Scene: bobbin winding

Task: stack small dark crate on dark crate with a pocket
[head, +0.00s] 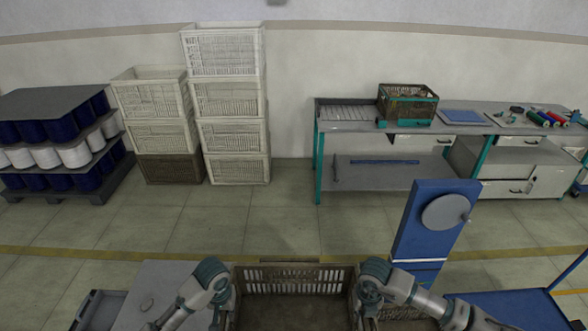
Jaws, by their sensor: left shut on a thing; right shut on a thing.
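A dark brown crate (296,280) with a slotted far wall is at the bottom centre of the head view, open side up. My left gripper (224,300) is shut on its left side and my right gripper (362,298) is shut on its right side. The fingertips are mostly hidden, and the crate's near part is cut off by the frame. Another dark crate (407,105) stands on the workbench at the back. A third dark crate (170,168) is on the floor under white crates. I cannot make out a pocket on any of them.
White crates (228,97) stand in two stacks by the wall. A pallet of spools (60,142) is at the left. The workbench (345,114) runs along the back right. A blue stand with a grey disc (446,212) is at right. The middle floor is clear.

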